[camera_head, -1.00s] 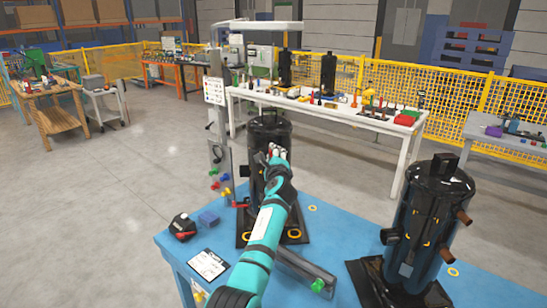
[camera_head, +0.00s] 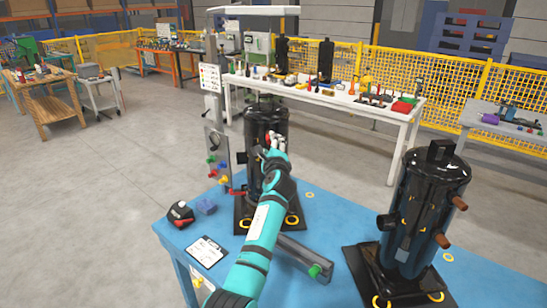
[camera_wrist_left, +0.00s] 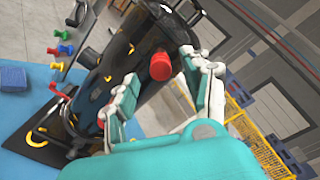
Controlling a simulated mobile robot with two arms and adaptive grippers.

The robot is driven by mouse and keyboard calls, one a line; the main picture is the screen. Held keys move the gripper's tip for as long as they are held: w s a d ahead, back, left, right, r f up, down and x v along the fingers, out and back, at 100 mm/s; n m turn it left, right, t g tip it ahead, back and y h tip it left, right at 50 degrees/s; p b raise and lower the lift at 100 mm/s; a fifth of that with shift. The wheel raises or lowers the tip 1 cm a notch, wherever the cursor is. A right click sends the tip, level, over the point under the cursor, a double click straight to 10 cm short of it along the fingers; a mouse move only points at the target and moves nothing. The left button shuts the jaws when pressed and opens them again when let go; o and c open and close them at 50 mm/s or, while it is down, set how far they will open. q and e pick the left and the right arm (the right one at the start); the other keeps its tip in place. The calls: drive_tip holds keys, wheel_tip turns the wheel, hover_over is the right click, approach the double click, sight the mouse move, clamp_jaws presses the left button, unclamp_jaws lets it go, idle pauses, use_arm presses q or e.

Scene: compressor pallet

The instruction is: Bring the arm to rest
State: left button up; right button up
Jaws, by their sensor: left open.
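My left arm, teal with black joints, reaches up from the bottom middle of the head view. Its left gripper (camera_head: 274,147) is in front of the farther black compressor (camera_head: 262,122) on the blue pallet table (camera_head: 316,208). In the left wrist view the two fingers of my left gripper (camera_wrist_left: 155,92) are spread apart with nothing held between them. Beyond them is the black compressor (camera_wrist_left: 128,55) with a red cap (camera_wrist_left: 160,66) on its side. I cannot tell if the fingers touch it. My right gripper is in neither view.
A second black compressor (camera_head: 424,205) stands at the right of the blue table. A black-and-red tool (camera_head: 180,214), a blue block (camera_head: 205,206) and a clipboard (camera_head: 207,252) lie at the left. A white workbench (camera_head: 330,98) stands behind. Open floor lies left.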

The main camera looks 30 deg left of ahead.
use_arm(q)
drive_tip(key=v, duration=0.9)
drive_tip(key=s+d+f+n+g+h, duration=0.25)
drive_tip(key=s+d+f+n, duration=0.2)
drive_tip(key=s+f, duration=0.5)
drive_tip(key=s+d+f+n+g+h, duration=0.2)
drive_tip(key=s+d+f+n+h, duration=0.25)
drive_tip(key=s+f, duration=0.5)
drive_tip(key=s+d+f+n+g+h, duration=0.2)
drive_tip(key=s+d+f+n+g, duration=0.3)
drive_tip(key=s, duration=0.6)
drive_tip(key=s+d+f+g+h, duration=0.1)
drive_tip(key=s+d+f+h, duration=0.15)
drive_tip(key=s+d, duration=0.6)
drive_tip(key=s+a+f+g, duration=0.1)
drive_tip(key=s+f, duration=0.1)
drive_tip(key=f, duration=1.1)
drive_tip(key=s+f, duration=0.2)
drive_tip(key=f, duration=1.1)
drive_tip(key=s+a+f+g, duration=0.1)
drive_tip(key=s+a+f, duration=0.2)
drive_tip(key=s+f, duration=1.2)
drive_tip(key=shift+s, duration=0.35)
drive_tip(key=shift+a+f, duration=0.1)
